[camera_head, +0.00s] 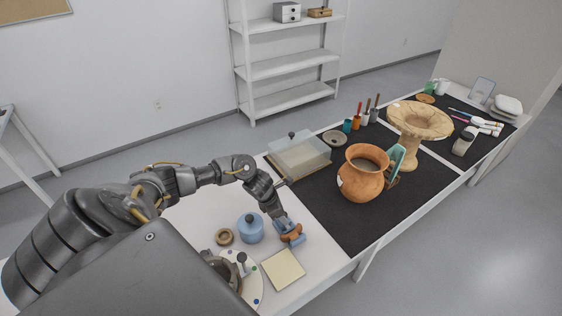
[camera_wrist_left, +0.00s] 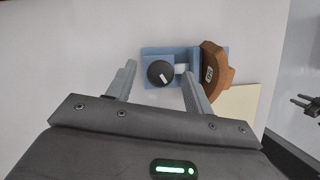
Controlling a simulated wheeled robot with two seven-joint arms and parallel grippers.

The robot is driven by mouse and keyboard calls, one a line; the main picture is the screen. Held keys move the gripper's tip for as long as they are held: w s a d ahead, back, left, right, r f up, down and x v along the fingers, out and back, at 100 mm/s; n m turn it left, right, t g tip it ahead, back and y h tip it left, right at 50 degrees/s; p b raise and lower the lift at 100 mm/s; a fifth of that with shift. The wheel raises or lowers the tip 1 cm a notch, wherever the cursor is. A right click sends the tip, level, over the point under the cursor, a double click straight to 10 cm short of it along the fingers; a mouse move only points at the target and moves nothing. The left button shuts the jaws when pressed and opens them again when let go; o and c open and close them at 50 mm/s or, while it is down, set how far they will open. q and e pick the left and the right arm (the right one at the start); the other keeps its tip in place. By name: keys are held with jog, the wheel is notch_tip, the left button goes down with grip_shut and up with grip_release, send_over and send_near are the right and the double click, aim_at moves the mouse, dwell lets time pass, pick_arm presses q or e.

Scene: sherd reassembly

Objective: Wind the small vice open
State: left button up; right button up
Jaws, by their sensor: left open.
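The small blue vice (camera_head: 299,241) stands on the white table. In the left wrist view, its blue body (camera_wrist_left: 182,55) carries a round black knob (camera_wrist_left: 160,74) with a white mark. A brown-orange sherd (camera_wrist_left: 216,70) with a small dark label sits at the vice's right end; it also shows in the head view (camera_head: 292,235). My left gripper (camera_wrist_left: 158,83) is open, its fingers apart on either side of the knob in the picture; contact cannot be told. A small dark two-pronged shape at the wrist view's right edge looks like my right gripper (camera_wrist_left: 306,104); its opening is unclear.
A blue lidded jar (camera_head: 251,230) and a brown ring (camera_head: 224,237) stand left of the vice. A cream pad (camera_head: 284,270) and a round white plate (camera_head: 254,288) lie nearer. A clear-lidded box (camera_head: 299,158) and an orange pot (camera_head: 362,180) are farther back.

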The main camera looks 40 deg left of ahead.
pick_arm(q)
jog(key=shift+c, duration=0.4)
jog(key=c, duration=0.9)
